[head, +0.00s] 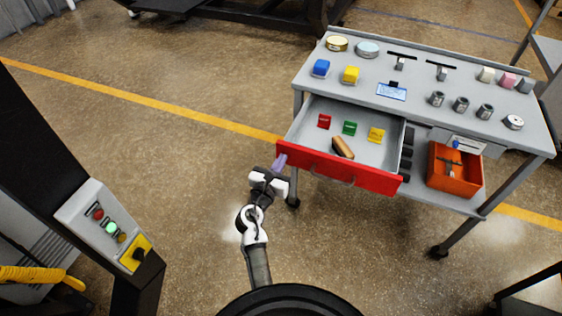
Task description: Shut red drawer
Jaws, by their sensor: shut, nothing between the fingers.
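The red drawer (377,179) is pulled out from the grey workbench (425,66). Its red front faces me and carries a handle (331,175). Inside lie a red block (324,121), a green block (349,128), a yellow block (376,135) and a brown-and-black brush-like item (342,147). My gripper (280,162) is shut and empty. In the picture it is at the left end of the drawer front; I cannot tell whether it touches.
An orange bin (456,170) stands on the lower shelf right of the drawer. Cans, blocks and tools stand on the bench top. A control box (106,225) on a dark post is at left. The floor left of the bench is clear.

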